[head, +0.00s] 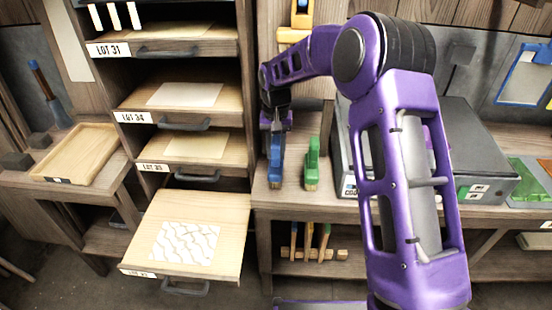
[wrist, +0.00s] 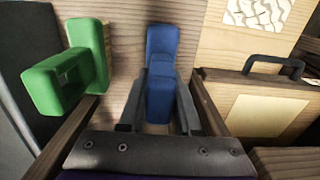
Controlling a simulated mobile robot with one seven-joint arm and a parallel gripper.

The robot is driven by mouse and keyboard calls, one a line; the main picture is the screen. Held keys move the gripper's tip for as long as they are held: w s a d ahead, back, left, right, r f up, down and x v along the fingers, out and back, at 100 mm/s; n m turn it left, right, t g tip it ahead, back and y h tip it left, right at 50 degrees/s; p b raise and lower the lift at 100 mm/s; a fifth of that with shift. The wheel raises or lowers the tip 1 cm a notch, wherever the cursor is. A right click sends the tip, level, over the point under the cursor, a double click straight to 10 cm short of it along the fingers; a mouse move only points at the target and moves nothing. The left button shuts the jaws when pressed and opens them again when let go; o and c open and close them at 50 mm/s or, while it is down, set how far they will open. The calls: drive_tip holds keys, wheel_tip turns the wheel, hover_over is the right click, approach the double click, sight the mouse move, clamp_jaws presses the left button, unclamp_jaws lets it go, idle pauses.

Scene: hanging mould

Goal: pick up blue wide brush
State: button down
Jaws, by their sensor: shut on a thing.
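The blue wide brush (head: 276,168) stands on the wooden counter in the head view, just under my gripper (head: 276,135). It also shows in the wrist view (wrist: 161,45), with its blue body between the two dark fingers of my gripper (wrist: 159,105). My gripper is shut on the brush. The lower part of the brush is partly hidden by the fingers in the wrist view. I cannot tell whether the brush touches the counter.
A green brush-like tool (head: 312,163) stands just right of the blue one. A shelf unit with drawers (head: 120,118) is to the left, its lowest drawer (head: 222,210) pulled out. A grey box (head: 485,150) stands on the counter at the right.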

sight(276, 140)
drive_tip(key=shift+r, duration=0.15)
drive_tip(key=shift+r, duration=0.25)
drive_tip(key=r, duration=0.2)
drive_tip(key=shift+s+r, duration=0.25)
drive_tip(key=shift+r, duration=0.15)
drive_tip(key=s, duration=1.7)
drive_tip(key=shift+s+a+b, duration=0.3)
drive_tip(key=shift+a+b, duration=0.05)
drive_tip(key=c, duration=1.2)
unclamp_jaws()
clamp_jaws()
drive_tip(key=shift+f, duration=0.1)
